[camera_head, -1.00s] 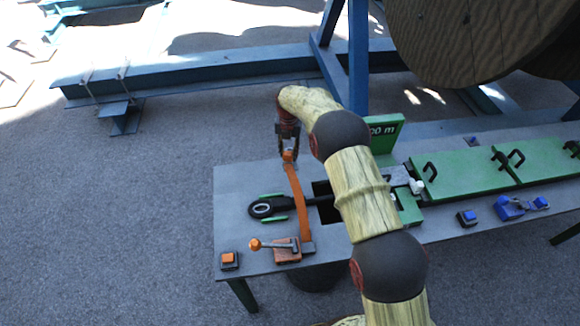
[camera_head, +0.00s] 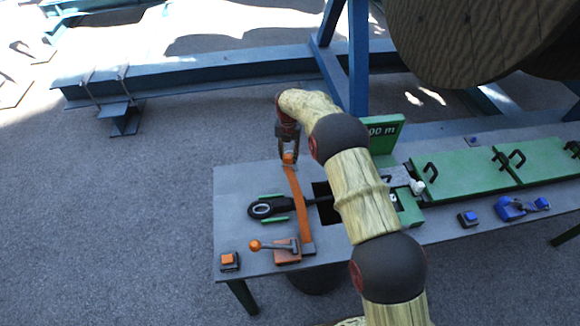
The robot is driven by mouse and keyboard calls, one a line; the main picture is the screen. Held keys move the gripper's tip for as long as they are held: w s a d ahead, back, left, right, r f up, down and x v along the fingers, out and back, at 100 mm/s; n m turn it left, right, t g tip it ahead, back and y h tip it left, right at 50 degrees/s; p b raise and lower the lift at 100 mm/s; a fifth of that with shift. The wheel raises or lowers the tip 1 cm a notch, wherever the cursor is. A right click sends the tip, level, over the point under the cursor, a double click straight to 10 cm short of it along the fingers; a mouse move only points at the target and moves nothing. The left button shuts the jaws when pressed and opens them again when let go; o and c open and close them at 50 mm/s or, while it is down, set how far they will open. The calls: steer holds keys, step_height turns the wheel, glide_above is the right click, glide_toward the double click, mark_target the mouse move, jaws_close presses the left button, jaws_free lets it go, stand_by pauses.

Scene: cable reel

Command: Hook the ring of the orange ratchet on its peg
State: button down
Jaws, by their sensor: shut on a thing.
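The orange ratchet (camera_head: 287,250) sits at the front left of the grey table, with an orange-knobbed lever (camera_head: 255,245) pointing left. An orange strap (camera_head: 301,208) runs from the ratchet's right side toward the back of the table, passing over the black rod. My gripper (camera_head: 288,158) points down near the table's back edge and is shut on the orange end of the strap. The ring is too small to make out there, and I cannot see the peg; my gripper and arm may hide it.
A black cable end with an eye (camera_head: 262,209) lies between green guides, left of a dark opening (camera_head: 325,205). An orange button (camera_head: 229,260) is at the front left corner. Green covers (camera_head: 460,173) with black handles and blue devices (camera_head: 510,208) lie to the right.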

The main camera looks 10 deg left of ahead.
steer(key=shift+f+b, duration=1.55)
steer(key=shift+f, duration=1.4)
stand_by(3.1)
steer(key=c, duration=1.3)
jaws_free()
step_height(320, 180, up, 12)
steer(key=shift+f, duration=0.1)
